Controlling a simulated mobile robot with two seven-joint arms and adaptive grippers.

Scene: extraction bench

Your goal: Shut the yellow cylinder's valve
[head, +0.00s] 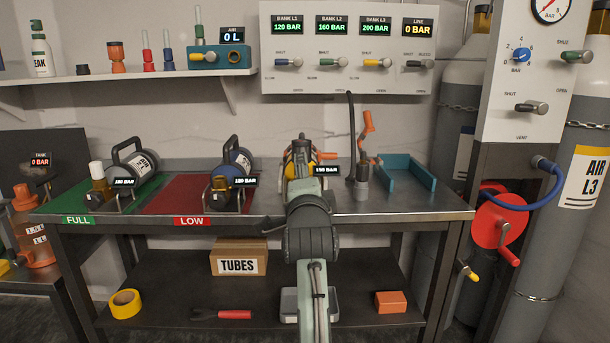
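The yellow cylinder (290,157) stands on the steel bench behind my arm, with a 150 BAR display (326,170) beside it. Only bits of its yellow and dark parts show, and its valve cannot be made out. My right arm rises from the bottom middle, and its gripper (301,150) is at the cylinder, overlapping it in the head view. The fingers are small and partly hidden by the wrist, so I cannot tell whether they touch or grip the valve. An orange piece (328,156) sticks out to the right there. My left gripper is out of view.
Cylinders stand on the green FULL mat (152,186) and red LOW mat (165,205). An orange-handled hose fitting (362,175) and empty teal cradle (405,176) are to the right. The valve panel (347,75) hangs behind. The bench front right is clear.

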